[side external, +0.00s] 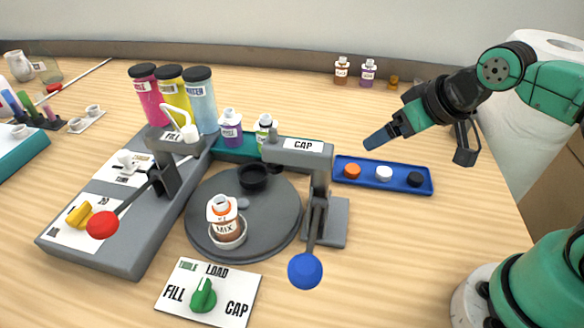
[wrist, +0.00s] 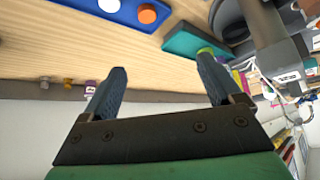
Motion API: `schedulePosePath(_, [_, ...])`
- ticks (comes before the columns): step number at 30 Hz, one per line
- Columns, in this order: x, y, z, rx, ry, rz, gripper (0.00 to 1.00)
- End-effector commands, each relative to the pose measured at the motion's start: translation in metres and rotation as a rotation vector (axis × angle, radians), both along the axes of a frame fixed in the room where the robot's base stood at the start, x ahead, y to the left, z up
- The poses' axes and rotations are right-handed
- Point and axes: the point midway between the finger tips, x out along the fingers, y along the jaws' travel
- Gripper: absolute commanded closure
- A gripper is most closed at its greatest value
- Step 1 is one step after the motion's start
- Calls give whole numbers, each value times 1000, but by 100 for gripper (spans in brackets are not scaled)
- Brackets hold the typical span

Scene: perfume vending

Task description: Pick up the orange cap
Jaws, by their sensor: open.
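The orange cap (side external: 352,171) lies at the left end of a blue tray (side external: 398,187), beside a white cap (side external: 384,174) and a black cap (side external: 415,179). In the wrist view the orange cap (wrist: 147,13) is near the top edge, with the white cap (wrist: 109,5) to its left. My gripper (side external: 374,139) is above and behind the tray, apart from the caps. In the wrist view its two blue fingers (wrist: 160,85) are spread with nothing between them.
A capping stand (side external: 295,150) with a blue-knobbed lever (side external: 305,270) stands left of the tray. A round turntable (side external: 270,220) holds a MIX bottle (side external: 224,217). Small bottles (side external: 341,70) stand at the back. The table right of the tray is clear.

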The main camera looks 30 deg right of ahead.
Motion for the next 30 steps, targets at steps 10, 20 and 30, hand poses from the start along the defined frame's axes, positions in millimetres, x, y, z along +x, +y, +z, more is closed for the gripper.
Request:
schedulePosePath(10, [0,0,0,0,0,0,44])
schedulePosePath(20, [18,-3,-1,60,127,-106,44])
schedulePosePath(30, [64,-14,-41,165,455,-420,44])
